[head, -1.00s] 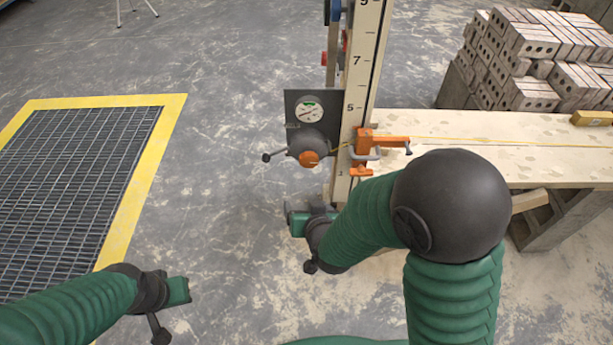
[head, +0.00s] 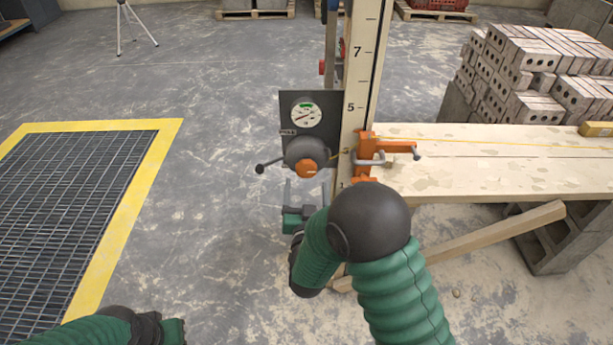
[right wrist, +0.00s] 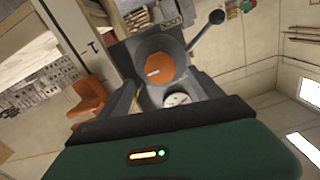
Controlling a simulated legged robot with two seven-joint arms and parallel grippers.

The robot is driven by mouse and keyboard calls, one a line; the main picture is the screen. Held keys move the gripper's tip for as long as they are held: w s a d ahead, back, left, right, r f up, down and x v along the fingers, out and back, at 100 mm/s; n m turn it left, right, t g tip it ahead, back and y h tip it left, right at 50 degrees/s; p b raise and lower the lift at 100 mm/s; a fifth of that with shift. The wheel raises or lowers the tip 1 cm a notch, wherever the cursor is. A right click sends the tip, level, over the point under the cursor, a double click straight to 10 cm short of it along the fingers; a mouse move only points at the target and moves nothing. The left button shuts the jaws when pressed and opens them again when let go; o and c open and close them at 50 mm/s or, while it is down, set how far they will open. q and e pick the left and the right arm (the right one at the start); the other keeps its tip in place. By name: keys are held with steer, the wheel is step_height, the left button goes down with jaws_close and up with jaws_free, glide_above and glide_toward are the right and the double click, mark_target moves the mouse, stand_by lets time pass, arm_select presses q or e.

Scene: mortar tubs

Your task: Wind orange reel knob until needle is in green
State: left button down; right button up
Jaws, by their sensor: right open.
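The orange knob (head: 306,168) sits on the front of the dark reel (head: 302,149), which is mounted on the tall numbered staff (head: 355,95). Above it, a round white gauge (head: 306,115) has a green band; its needle is too small to read surely. My right gripper (head: 306,184) is open and empty, just below the knob, fingers pointing toward the reel. In the right wrist view the knob (right wrist: 160,69) lies ahead between the fingers, apart from them, with the gauge (right wrist: 177,99) partly hidden. My left gripper (head: 172,331) is at the bottom left edge; its jaws are unclear.
A crank handle (head: 262,168) sticks out left of the reel. An orange clamp (head: 367,155) holds the staff at the plank (head: 480,165), along which a yellow line runs. Bricks (head: 540,65) are stacked behind. A yellow-edged floor grate (head: 150,165) lies left; the floor between is clear.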

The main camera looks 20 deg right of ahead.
mark_target(307, 172)
steer(key=x, duration=0.5)
steer(key=shift+w+d+b, duration=0.1)
steer(key=shift+w+b, duration=0.2)
steer(key=shift+w, duration=0.05)
steer(key=c, duration=1.4)
steer(key=shift+m, duration=0.3)
